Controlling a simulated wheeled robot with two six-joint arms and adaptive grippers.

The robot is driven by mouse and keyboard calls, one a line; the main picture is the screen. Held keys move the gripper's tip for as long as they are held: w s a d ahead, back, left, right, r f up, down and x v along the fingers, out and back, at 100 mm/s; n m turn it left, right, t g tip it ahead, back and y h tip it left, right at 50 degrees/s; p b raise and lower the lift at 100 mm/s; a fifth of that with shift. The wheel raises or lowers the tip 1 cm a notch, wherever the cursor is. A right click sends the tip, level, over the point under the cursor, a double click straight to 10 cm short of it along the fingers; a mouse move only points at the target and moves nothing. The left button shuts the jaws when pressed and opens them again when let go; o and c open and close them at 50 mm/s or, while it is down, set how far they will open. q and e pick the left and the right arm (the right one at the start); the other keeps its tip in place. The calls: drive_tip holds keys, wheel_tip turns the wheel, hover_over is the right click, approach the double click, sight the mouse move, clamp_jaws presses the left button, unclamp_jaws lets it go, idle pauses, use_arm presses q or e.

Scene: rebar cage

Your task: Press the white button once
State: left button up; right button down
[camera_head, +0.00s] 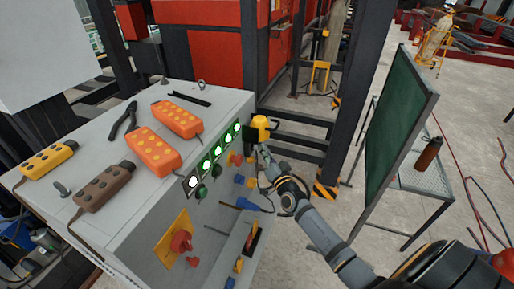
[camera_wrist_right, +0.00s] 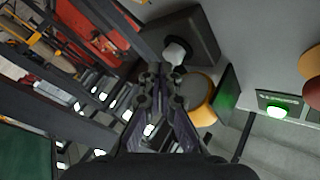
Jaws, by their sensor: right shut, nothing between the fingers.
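In the right wrist view, a white button (camera_wrist_right: 175,52) sticks out of a dark box-shaped housing (camera_wrist_right: 198,34) on the grey panel. My right gripper (camera_wrist_right: 160,76) is shut and empty, its fingertips close to the button. I cannot tell whether they touch it. In the head view, my right gripper (camera_head: 262,150) is at the far right end of the grey control cabinet (camera_head: 140,215), beside a yellow round part (camera_head: 261,123). The button itself cannot be made out there. My left gripper is not in view.
Lit green lamps (camera_head: 217,152) and red knobs (camera_head: 181,241) line the cabinet front. A dark post (camera_head: 350,90) and a green board (camera_head: 400,125) stand to the right. Floor between cabinet and board is partly free.

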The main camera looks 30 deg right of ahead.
drive_tip(key=shift+w+a, duration=0.55)
drive_tip(key=shift+w, duration=0.1)
idle(0.9)
idle(0.4)
drive_tip(key=shift+s+d, duration=0.8)
drive_tip(key=shift+s, duration=0.15)
drive_tip(key=s+d+p, duration=0.1)
drive_tip(key=s+d, duration=0.2)
drive_tip(key=shift+s+d+p, duration=0.1)
drive_tip(key=shift+s+p, duration=0.3)
drive_tip(key=shift+f, duration=0.15)
idle(0.3)
